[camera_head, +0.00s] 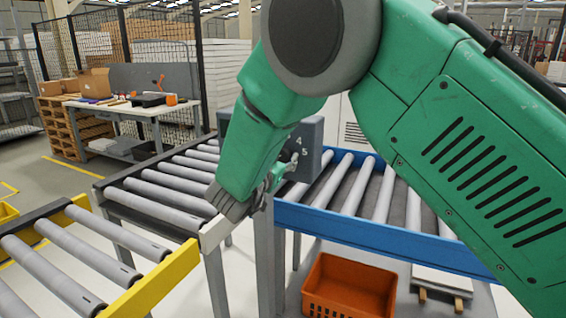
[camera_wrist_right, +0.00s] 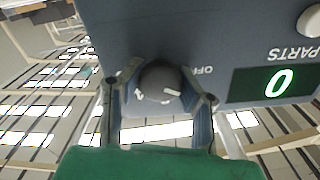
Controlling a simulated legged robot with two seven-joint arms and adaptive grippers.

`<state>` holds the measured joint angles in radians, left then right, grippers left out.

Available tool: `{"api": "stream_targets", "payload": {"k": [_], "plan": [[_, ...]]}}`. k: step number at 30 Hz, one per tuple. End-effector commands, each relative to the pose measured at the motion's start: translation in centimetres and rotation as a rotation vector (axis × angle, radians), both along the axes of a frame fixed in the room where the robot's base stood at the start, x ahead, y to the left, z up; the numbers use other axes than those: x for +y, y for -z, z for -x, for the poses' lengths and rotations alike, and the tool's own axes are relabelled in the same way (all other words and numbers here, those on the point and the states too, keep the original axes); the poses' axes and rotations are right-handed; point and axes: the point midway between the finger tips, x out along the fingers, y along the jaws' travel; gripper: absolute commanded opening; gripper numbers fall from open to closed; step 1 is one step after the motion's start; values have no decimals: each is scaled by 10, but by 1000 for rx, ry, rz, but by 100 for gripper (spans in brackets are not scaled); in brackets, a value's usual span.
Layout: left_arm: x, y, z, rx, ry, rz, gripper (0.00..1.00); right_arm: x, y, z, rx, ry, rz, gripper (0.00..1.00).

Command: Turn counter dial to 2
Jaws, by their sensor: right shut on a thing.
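The counter (camera_head: 313,137) is a grey box beside the blue-railed conveyor, with the digits 4 and 5 visible on its face in the head view. In the right wrist view its panel (camera_wrist_right: 200,40) appears upside down, with the words OFF and PARTS and a green display (camera_wrist_right: 272,86) reading 0. The round dark dial (camera_wrist_right: 160,84) with a light mark sits between the two fingers of my right gripper (camera_wrist_right: 160,98), which is shut on it. In the head view my right gripper (camera_head: 277,176) is at the counter's face, and the arm hides much of the box. My left gripper is out of view.
A white knob (camera_wrist_right: 309,19) is at the panel's corner. Conveyors with a blue rail (camera_head: 380,238) and a yellow rail (camera_head: 150,283) flank the counter. An orange crate (camera_head: 350,288) stands below. A workbench (camera_head: 140,108) is at the back left.

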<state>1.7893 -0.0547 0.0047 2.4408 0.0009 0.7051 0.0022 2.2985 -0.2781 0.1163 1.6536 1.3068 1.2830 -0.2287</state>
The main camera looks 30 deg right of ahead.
Motion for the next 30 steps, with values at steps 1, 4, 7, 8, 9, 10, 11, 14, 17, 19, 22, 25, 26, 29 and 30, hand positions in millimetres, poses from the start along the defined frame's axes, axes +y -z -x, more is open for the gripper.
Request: {"api": "stream_targets", "payload": {"k": [1, 4, 7, 8, 9, 10, 11, 14, 17, 19, 22, 25, 26, 29, 30], "plan": [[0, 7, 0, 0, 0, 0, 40, -1, -2, -1, -40, -1, -22, 0], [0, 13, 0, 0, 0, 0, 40, -1, -2, -1, -101, 0, -69, 0], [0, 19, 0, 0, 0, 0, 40, -1, -2, -1, -156, -1, -112, 0], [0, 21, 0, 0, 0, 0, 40, -1, -2, -1, -170, -1, -123, 0], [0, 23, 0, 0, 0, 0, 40, -1, -2, -1, -190, -1, -138, 0], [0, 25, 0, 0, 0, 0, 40, -1, -2, -1, -202, -1, -148, 0], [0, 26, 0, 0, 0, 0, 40, -1, -2, -1, -215, 0, -158, 0], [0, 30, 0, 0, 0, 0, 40, -1, -2, 0, -250, -1, -185, 0], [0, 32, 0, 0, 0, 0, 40, -1, -3, 0, -275, -1, -205, 0], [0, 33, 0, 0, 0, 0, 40, -1, -3, 0, -287, -2, -212, 0], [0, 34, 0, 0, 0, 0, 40, -1, -4, 0, -298, -2, -221, 0], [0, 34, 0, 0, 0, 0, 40, -1, -4, 0, -302, -2, -224, 0], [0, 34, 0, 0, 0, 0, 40, -1, -4, 0, -303, -2, -225, 0], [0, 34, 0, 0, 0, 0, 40, -1, -4, 0, -303, -2, -225, 0], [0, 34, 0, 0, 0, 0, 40, -1, -4, 0, -302, -1, -226, 0]]}}
